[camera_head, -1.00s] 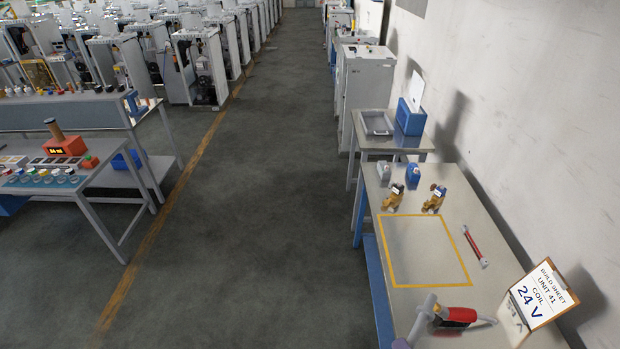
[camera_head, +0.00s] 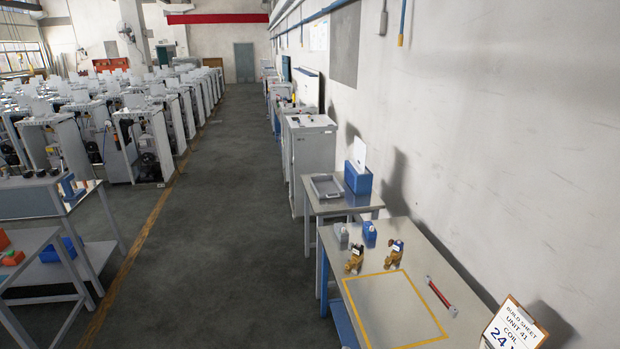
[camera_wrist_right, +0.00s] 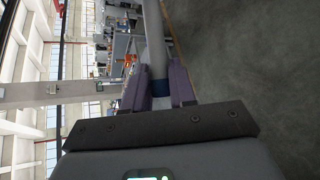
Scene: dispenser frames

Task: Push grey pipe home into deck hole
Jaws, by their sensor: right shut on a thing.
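In the right wrist view, my right gripper (camera_wrist_right: 158,82) has two purple fingers closed on a grey pipe (camera_wrist_right: 154,35). The pipe runs from between the fingers up to the top edge of the picture. A dark blue band (camera_wrist_right: 160,87) shows between the fingers. The pipe's far end is out of the picture, and I see no deck hole that I can identify. Neither gripper shows in the head view. My left gripper is in neither view.
A workbench (camera_head: 428,262) stands at lower right with a yellow outlined square, two brass valves (camera_head: 354,261) (camera_head: 395,252), a red-gripped bar (camera_head: 440,296) and a build sheet (camera_head: 514,325). Rows of dispenser frames (camera_head: 145,145) stand at left. The grey aisle floor (camera_head: 225,230) between is clear.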

